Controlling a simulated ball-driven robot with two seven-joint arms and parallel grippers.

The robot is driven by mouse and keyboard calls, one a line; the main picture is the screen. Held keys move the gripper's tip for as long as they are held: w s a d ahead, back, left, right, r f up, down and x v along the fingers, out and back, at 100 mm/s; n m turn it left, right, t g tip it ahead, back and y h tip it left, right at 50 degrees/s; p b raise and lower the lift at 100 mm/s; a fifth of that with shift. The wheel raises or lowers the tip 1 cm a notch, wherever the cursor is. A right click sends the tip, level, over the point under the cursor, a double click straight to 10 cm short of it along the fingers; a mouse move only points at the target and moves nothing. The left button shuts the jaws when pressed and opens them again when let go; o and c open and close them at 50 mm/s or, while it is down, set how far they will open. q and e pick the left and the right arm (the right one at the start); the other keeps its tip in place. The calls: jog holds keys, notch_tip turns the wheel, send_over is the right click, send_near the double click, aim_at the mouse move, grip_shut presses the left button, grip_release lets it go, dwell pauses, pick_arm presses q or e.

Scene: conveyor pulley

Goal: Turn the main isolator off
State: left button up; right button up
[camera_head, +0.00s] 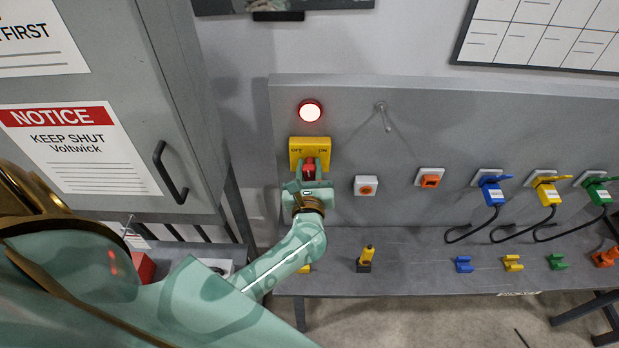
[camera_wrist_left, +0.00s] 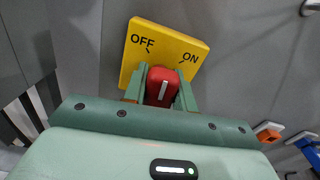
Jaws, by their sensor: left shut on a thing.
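The main isolator is a yellow plate (camera_head: 310,143) on the grey panel, marked OFF at left and ON at right. It also shows, tilted, in the left wrist view (camera_wrist_left: 194,46). Its red knob (camera_wrist_left: 163,74) carries a white line that appears to point between the two marks; the exact angle is hard to tell. My left gripper (camera_head: 308,176) is shut on the red knob, one green finger on each side of it. The fingers hide the lower part of the plate and the knob's sides. My right gripper is in neither view.
A red-rimmed lamp (camera_head: 310,110) glows above the isolator. A hook (camera_head: 382,115) and a white box with an orange button (camera_head: 367,186) sit to its right. Blue (camera_head: 491,191), yellow and green plugs are further right. A grey cabinet (camera_head: 100,130) stands close at left.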

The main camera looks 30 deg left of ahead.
pick_arm(q)
jog(key=o, duration=1)
jog(key=shift+s+f, duration=0.1)
jog(key=shift+f, duration=0.2)
jog(key=shift+c, duration=0.2)
jog(key=shift+r, duration=0.1)
